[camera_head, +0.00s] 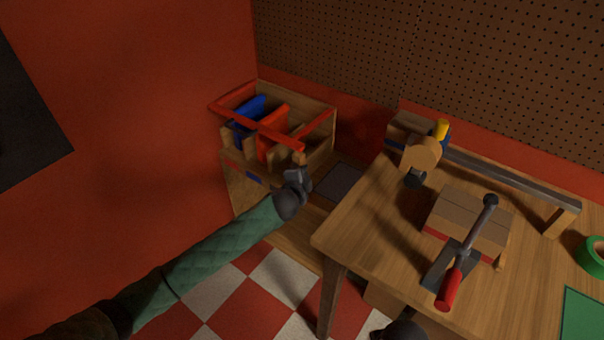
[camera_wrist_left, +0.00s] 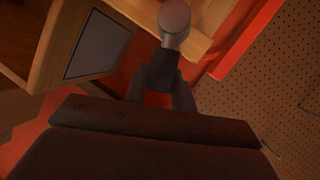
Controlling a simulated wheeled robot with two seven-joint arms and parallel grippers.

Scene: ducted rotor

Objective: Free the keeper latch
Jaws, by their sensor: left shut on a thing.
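My left gripper (camera_head: 299,170) is at the front right corner of a wooden box (camera_head: 318,118) with a red bar (camera_head: 255,127) across its top. It is shut on a small rounded knob (camera_head: 299,157), which I take to be the keeper latch. In the left wrist view the knob (camera_wrist_left: 174,18) stands between the tips of my left gripper (camera_wrist_left: 166,62), close to a wooden edge and a red strip (camera_wrist_left: 245,42). The fingers hide the knob's lower part. I cannot tell whether the latch is engaged.
Blue (camera_head: 248,112) and red (camera_head: 273,133) panels stand in the box. A workbench (camera_head: 360,215) to the right carries a wooden block (camera_head: 465,215), a red-handled tool (camera_head: 451,288), a long rail (camera_head: 515,178) and green tape (camera_head: 590,256). A grey panel (camera_head: 340,182) lies between box and bench.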

